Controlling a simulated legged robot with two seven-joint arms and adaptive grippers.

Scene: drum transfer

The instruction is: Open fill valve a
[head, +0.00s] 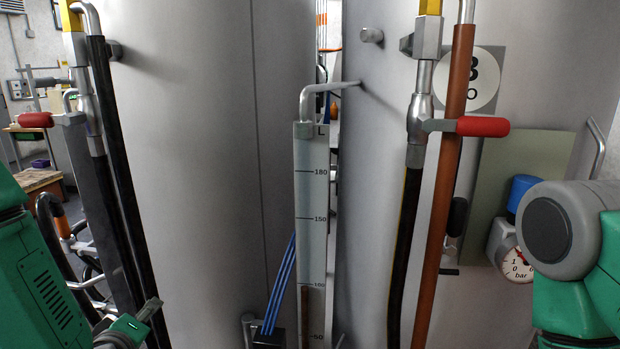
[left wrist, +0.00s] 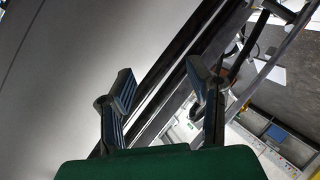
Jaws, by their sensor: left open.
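A valve with a red lever handle (head: 35,119) sits on the pipe at the left drum (head: 190,150); its handle points left, across the pipe. I see no letter on this drum. A second valve with a red handle (head: 483,126) is on the right drum (head: 380,200), its handle pointing right. My left gripper (head: 133,325) is low at the left, below the left valve and in front of the black hoses. In the left wrist view the left gripper (left wrist: 162,84) is open and empty, its two fingers apart. Neither red handle shows there. My right gripper is out of view.
A level gauge (head: 311,220) with a scale stands between the drums. A rust-red pipe (head: 447,200) and black hose (head: 402,250) run down the right drum. A pressure gauge (head: 515,257) with a blue cap is at right. A wooden table (head: 38,181) stands behind at left.

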